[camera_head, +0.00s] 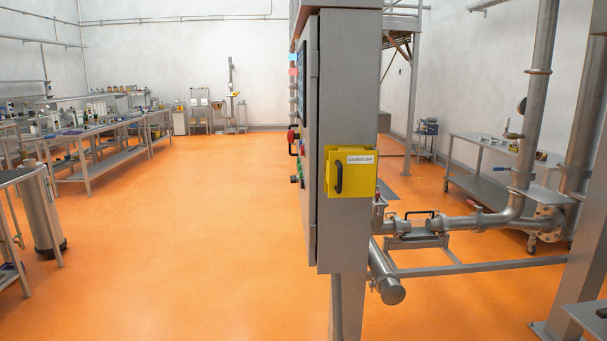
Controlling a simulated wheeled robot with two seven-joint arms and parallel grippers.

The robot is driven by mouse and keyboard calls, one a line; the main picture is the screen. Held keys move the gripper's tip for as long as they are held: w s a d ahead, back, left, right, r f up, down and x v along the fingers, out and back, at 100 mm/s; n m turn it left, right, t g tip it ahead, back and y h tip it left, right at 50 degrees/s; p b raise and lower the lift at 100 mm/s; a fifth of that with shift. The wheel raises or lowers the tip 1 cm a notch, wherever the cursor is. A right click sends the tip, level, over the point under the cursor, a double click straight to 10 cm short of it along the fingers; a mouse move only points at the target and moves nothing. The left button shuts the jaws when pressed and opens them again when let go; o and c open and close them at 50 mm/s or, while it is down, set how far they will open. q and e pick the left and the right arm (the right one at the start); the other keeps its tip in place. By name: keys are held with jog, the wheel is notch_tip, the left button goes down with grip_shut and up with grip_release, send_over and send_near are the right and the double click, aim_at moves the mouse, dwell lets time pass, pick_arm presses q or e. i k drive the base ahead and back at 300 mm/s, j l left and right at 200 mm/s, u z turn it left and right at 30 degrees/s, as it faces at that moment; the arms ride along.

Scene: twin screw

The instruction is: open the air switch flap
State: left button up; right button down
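The air switch flap (362,178) is a yellow cover on a yellow box, mounted low on the side of a grey metal control cabinet (347,80). It carries a white label reading "LOCKED OFF" and has a black handle (339,177) at its left. The cover looks closed against the box. What lies behind it is hidden. Neither of my grippers shows in the head view.
Steel pipes (480,222) and a low frame run right of the cabinet, with a thick pipe end (391,291) below. Workbenches (90,150) line the left. A steel cart (500,160) stands at right. Orange floor (200,230) is clear left of the cabinet.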

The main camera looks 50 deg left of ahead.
aim_at(352, 172)
jog(key=u, duration=1.4)
